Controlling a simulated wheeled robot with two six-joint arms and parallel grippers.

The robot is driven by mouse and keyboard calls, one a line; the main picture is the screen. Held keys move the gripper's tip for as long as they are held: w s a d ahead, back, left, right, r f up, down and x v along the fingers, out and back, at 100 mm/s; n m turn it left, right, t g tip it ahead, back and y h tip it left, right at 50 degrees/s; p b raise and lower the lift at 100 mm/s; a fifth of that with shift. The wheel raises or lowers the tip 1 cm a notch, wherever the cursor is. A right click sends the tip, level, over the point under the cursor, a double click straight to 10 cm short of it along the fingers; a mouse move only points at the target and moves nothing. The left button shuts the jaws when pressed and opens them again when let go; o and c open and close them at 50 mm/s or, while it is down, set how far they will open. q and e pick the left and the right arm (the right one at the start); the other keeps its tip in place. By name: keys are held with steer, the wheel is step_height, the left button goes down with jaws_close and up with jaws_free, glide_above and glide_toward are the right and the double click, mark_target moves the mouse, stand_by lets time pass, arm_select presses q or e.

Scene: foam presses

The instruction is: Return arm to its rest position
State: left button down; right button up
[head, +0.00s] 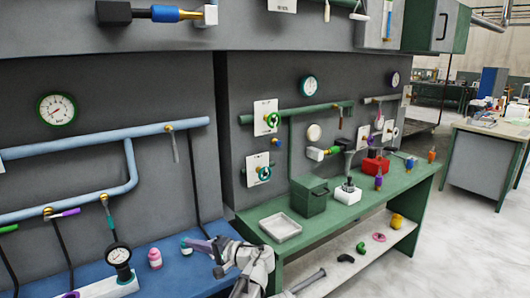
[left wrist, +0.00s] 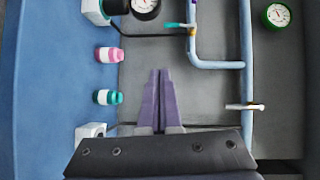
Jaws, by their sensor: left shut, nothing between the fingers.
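My left gripper (head: 203,246) shows at the bottom of the head view, over the blue bench (head: 180,279). Its purple fingers point left, towards the bottles. In the left wrist view the gripper (left wrist: 160,73) is shut, with its fingers together and nothing between them. A pink bottle (head: 155,258) and a white bottle with a teal cap (head: 187,247) stand on the blue bench near the fingers. They also show in the left wrist view as the pink bottle (left wrist: 109,55) and the teal-capped bottle (left wrist: 107,97). My right gripper is not in view.
A dial gauge on a stand (head: 119,257) is at the bench's left. Blue pipes (head: 100,144) run along the wall. A green bench (head: 345,217) to the right holds a grey tray (head: 280,227), a green box (head: 309,196) and a red box (head: 376,166). The floor at right is open.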

arm_select(q)
steer(key=s+a+f+n+g+h, duration=0.1)
steer(key=s+f+g+h, duration=0.1)
steer(key=s+f+h, duration=0.45)
steer(key=s+a+f+n+g+h, duration=0.1)
steer(key=s+f+n+g+h, duration=0.2)
steer(key=s+f, duration=0.65)
steer(key=s+d+f+m+h+p, duration=0.1)
steer(key=s+d+m+h, duration=0.1)
steer(key=d, duration=0.6)
steer(key=s+d+f+m+g+h+p, duration=0.1)
steer(key=s+d+m+h, duration=0.1)
steer(key=s+d, duration=0.3)
steer(key=d+h, duration=0.1)
steer(key=d, duration=0.2)
steer(key=shift+d, duration=0.3)
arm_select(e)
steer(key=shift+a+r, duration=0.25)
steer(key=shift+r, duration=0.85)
arm_select(q)
steer(key=shift+s, duration=0.1)
